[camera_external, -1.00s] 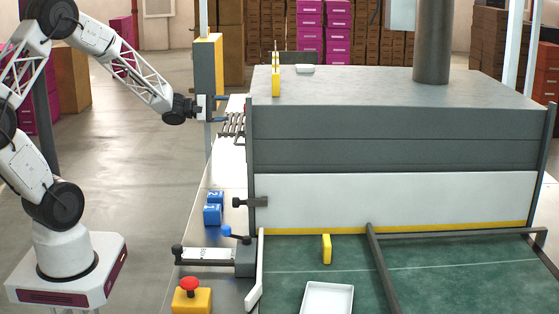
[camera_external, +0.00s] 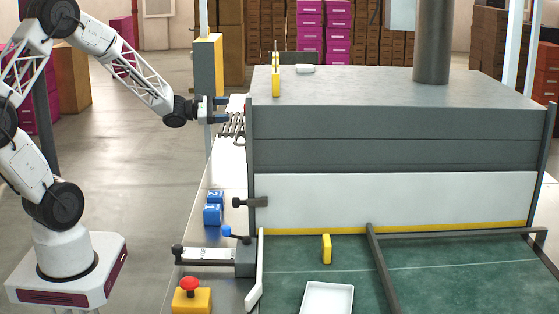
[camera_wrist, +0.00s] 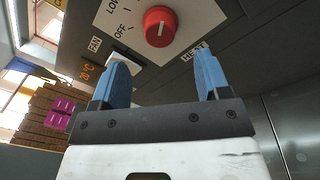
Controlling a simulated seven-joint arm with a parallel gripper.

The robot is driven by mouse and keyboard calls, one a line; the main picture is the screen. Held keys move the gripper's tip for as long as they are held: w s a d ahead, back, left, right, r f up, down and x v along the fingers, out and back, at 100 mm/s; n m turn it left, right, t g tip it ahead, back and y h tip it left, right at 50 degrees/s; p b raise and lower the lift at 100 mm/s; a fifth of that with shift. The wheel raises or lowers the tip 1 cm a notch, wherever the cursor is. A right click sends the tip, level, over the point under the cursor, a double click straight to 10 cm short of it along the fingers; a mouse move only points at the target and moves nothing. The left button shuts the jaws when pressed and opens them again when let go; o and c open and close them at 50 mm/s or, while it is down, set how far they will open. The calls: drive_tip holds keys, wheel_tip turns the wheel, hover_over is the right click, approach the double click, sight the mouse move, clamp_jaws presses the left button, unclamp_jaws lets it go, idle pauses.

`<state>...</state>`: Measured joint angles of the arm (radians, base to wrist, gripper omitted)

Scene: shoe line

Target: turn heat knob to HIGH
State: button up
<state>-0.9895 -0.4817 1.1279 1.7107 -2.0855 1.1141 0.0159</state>
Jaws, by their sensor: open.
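The red heat knob (camera_wrist: 160,26) sits on a white dial plate (camera_wrist: 110,22) in the upper middle of the wrist view. OFF and part of LOW are readable on the plate, and a HEAT label (camera_wrist: 193,51) is beside it. A light mark shows on the knob, but I cannot tell its exact setting; HIGH is not in view. My gripper (camera_wrist: 162,62) is open and empty, its two blue fingers spread below the knob in the picture and apart from it. In the external view my gripper (camera_external: 222,109) is left of the big grey oven (camera_external: 390,125).
A FAN label (camera_wrist: 95,45), a white switch (camera_wrist: 124,57) and an orange temperature readout (camera_wrist: 88,73) are near the left finger in the wrist view. In the external view, a yellow-edged grey panel (camera_external: 208,78) stands behind my gripper, and a rod rack (camera_external: 232,125) is below.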

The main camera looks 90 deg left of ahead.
drive_tip(key=w, duration=0.7)
drive_tip(key=shift+w+a, duration=0.2)
drive_tip(key=shift+a, duration=0.15)
drive_tip(key=c, duration=0.9)
